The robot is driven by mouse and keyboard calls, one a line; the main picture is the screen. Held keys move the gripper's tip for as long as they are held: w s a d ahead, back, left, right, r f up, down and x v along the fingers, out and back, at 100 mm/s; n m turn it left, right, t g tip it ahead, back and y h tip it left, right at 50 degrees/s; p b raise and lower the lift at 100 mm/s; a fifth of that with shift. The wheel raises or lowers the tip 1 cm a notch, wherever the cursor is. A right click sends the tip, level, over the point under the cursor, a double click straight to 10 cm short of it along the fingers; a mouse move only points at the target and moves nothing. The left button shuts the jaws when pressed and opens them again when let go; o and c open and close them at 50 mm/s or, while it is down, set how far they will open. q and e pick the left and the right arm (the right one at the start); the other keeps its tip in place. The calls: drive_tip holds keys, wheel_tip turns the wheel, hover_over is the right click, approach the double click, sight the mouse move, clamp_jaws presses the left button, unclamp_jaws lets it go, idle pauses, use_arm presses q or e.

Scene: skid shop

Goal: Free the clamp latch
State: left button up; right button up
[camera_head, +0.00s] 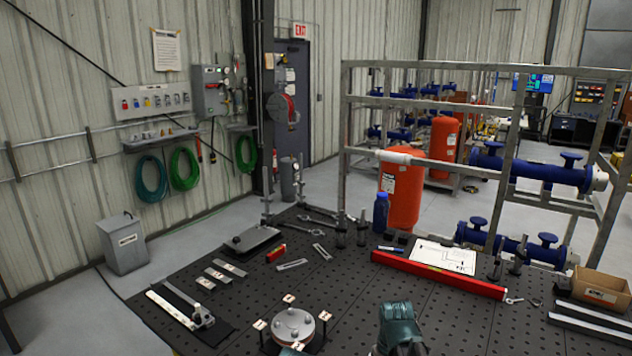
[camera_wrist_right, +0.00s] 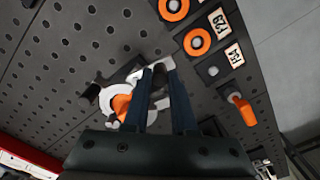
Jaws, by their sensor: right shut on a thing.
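In the right wrist view, my right gripper (camera_wrist_right: 165,85) has its two dark blue fingers closed on a part of a silver clamp (camera_wrist_right: 97,91) with an orange piece (camera_wrist_right: 122,106). The clamp sits against the dark perforated tabletop (camera_wrist_right: 75,45). The fingers hide part of it, so I cannot tell which part is the latch or how it is seated. In the head view only a teal part of my arm shows at the bottom; the clamp is out of sight. My left gripper's fingers do not show.
Orange rings (camera_wrist_right: 198,42) with tags and an orange-handled piece (camera_wrist_right: 241,108) lie beside the clamp. In the head view, the perforated table (camera_head: 340,285) holds a round flange (camera_head: 292,325), a long red level (camera_head: 437,274) and metal plates (camera_head: 230,267). A pipe rack (camera_head: 437,103) stands behind.

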drive_tip(key=shift+s+d, duration=0.25)
drive_tip(key=shift+d, duration=0.2)
drive_tip(key=shift+s+d, duration=0.15)
drive_tip(key=shift+d, duration=0.15)
drive_tip(key=o, duration=1.1)
drive_tip(key=shift+r, duration=0.1)
drive_tip(key=shift+r+p, duration=1.4)
drive_tip(key=shift+p, duration=0.15)
wheel_tip(320, 180, up, 4)
drive_tip(key=p, duration=0.4)
